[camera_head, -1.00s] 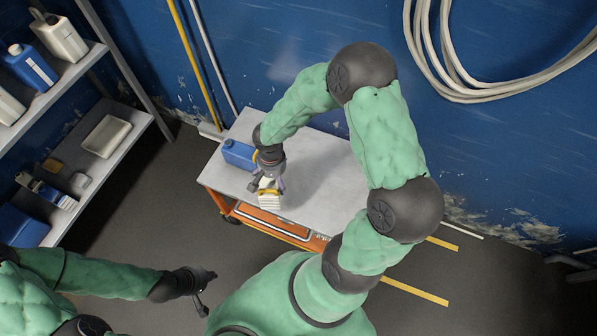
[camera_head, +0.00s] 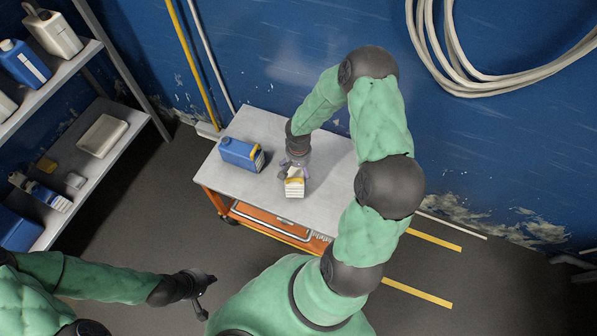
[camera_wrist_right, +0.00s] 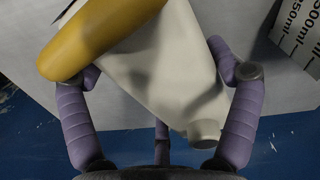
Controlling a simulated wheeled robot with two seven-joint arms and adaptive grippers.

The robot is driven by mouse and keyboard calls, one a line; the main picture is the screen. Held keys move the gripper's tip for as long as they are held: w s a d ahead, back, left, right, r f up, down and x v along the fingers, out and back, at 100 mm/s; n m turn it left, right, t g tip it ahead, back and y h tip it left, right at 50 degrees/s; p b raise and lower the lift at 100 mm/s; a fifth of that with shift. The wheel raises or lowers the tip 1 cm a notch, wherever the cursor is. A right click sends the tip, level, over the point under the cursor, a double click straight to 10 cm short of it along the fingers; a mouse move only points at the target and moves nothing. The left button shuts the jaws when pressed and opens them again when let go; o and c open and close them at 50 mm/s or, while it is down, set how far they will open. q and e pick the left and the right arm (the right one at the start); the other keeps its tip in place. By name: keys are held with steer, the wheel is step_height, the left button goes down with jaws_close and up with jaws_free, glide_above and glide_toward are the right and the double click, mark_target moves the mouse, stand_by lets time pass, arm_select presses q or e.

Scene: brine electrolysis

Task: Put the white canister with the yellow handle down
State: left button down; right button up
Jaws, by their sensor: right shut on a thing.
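The white canister with the yellow handle (camera_head: 294,187) is at the front part of the cart top (camera_head: 250,190). My right gripper (camera_head: 294,172) is shut on it from above. In the right wrist view, the canister (camera_wrist_right: 180,70) sits between the purple fingers of my right gripper (camera_wrist_right: 160,85), with the yellow handle at the upper left and a round cap at the lower right. I cannot tell whether its base touches the cart top. My left gripper (camera_head: 205,293) is empty at the lower left, away from the cart; its finger opening is too small to read.
The cart top is clear to the right. Shelves with containers (camera_head: 28,65) and a white tray (camera_head: 102,135) stand at the left. The blue wall is behind.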

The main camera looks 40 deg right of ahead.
arm_select(q)
steer(key=shift+f, duration=0.5)
arm_select(e)
steer(key=shift+f, duration=0.85)
steer(key=shift+f+b, duration=0.15)
steer(key=shift+b, duration=0.2)
steer(key=o, duration=1)
arm_select(q)
steer(key=shift+f, duration=0.15)
